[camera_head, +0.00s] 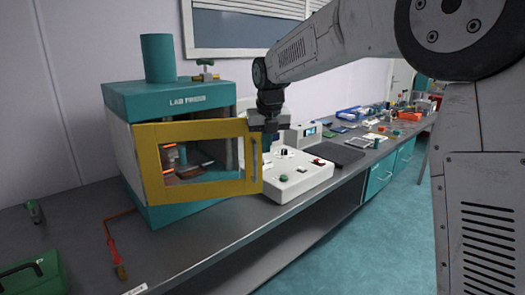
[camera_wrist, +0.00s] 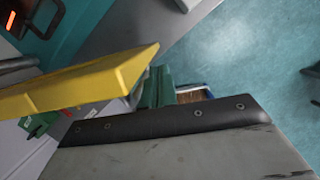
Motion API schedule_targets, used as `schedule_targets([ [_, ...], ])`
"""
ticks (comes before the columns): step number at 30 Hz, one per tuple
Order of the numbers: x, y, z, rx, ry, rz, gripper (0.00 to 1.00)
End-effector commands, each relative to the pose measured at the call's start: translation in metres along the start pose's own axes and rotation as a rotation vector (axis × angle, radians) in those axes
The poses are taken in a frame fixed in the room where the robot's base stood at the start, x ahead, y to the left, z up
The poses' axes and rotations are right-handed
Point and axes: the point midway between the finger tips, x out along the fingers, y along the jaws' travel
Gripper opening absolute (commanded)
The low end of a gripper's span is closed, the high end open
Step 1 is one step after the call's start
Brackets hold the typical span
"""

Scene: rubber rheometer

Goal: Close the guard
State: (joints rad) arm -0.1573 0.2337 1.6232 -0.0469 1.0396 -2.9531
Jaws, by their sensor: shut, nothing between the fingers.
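The guard (camera_head: 200,128) is a yellow-framed door with a clear window on the front of the teal and white lab press (camera_head: 170,96). My gripper (camera_head: 266,141) is shut and empty, pointing down at the guard's upper right corner. Whether it touches the frame I cannot tell. In the wrist view the yellow guard (camera_wrist: 85,82) crosses the left side close to the camera. The fingertips are not clearly visible there.
A white control unit (camera_head: 300,178) with buttons stands right of the guard. A dark flat pad (camera_head: 340,153) and several small items lie farther along the grey bench. A red-handled tool (camera_head: 118,258) and a green box (camera_head: 32,275) lie at the front left. The floor (camera_wrist: 235,60) beside the bench is clear.

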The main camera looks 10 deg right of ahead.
Motion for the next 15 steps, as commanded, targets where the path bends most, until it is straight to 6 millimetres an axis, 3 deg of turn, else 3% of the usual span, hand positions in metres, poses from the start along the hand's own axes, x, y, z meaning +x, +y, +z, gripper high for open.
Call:
schedule_targets([
  [6,-0.046,0.008,0.000,-0.011,0.000,0.003,0.00],
  [11,-0.065,0.006,-0.001,-0.010,0.003,0.002,0.00],
  [13,-0.069,0.006,-0.001,-0.004,0.001,0.002,0.19],
  [14,-0.070,0.005,-0.001,0.007,-0.001,0.002,0.26],
  [15,-0.069,0.004,-0.002,0.032,-0.008,0.003,0.26],
])
